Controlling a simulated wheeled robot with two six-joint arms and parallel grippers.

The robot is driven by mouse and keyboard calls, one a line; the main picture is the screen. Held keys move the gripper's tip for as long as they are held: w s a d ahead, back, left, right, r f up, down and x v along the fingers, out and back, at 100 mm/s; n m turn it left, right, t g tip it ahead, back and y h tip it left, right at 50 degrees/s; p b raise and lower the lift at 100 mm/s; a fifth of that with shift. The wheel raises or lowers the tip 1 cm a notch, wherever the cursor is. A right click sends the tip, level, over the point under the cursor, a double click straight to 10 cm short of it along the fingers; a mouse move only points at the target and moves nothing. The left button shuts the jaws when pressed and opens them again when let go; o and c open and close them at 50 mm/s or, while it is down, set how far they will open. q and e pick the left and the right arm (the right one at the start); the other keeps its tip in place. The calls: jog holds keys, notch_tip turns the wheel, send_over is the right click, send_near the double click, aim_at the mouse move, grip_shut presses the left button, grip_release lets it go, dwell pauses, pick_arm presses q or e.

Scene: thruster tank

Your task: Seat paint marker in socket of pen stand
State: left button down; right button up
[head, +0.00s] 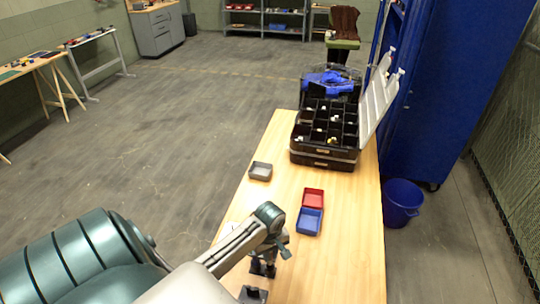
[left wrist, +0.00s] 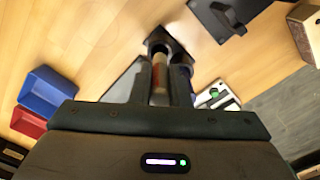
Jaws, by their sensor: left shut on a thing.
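My left gripper (head: 263,269) is low over the near part of the wooden table. In the left wrist view its two dark fingers (left wrist: 166,66) are shut on a slim marker (left wrist: 159,78) with a tan and whitish body. The marker lies between the fingers and its far end is hidden by the dark fingertips. In the head view a dark block (head: 252,295) shows at the bottom edge. My right gripper is not in view.
A blue bin (head: 309,222) and red bin (head: 313,197) sit right of the gripper. A grey bin (head: 260,171) is by the left table edge, and an open black toolbox (head: 325,135) stands at the far end. A white and green item (left wrist: 217,96) lies near the fingers.

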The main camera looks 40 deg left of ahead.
aim_at(270, 264)
pick_arm(q)
jog(key=shift+f, duration=0.55)
jog(key=shift+f, duration=0.2)
jog(key=shift+f, duration=0.4)
jog(key=shift+f, duration=0.45)
dwell(0.3)
jog(key=shift+f, duration=0.3)
jog(key=shift+f, duration=0.25)
dwell(0.4)
jog(key=c, duration=1.3)
grip_release()
